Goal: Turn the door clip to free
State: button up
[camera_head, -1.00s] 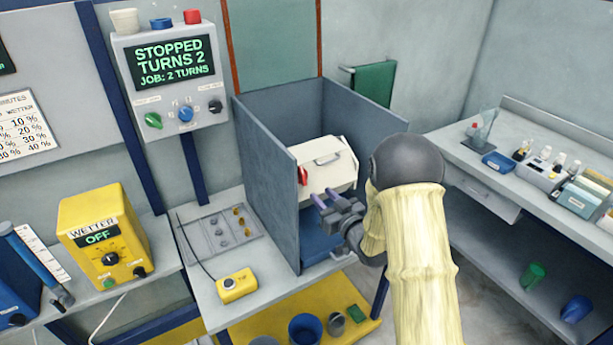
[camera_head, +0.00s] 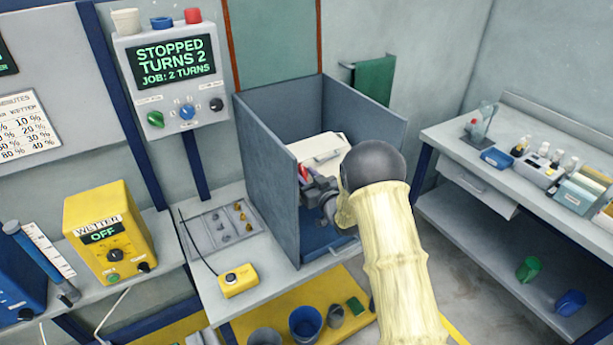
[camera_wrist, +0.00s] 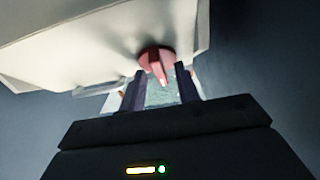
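The door clip is a red knob with a raised grip bar. In the wrist view the clip (camera_wrist: 157,62) sits on the face of the cream-white drum box (camera_wrist: 70,50). In the head view the drum box (camera_head: 318,148) stands inside the grey open-topped cabinet, and the red clip (camera_head: 304,173) shows at its left. My gripper (camera_wrist: 160,90) is open, its two dark fingers one on each side of the clip's lower part. I cannot tell whether they touch it. In the head view my gripper (camera_head: 309,184) is partly hidden by my wrist.
The grey cabinet (camera_head: 262,170) has walls close on the left and right of my gripper. The control panel (camera_head: 176,85) reads STOPPED, TURNS 2. A yellow pendant (camera_head: 238,281) and a parts tray (camera_head: 222,233) lie on the bench left of the cabinet.

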grip_shut()
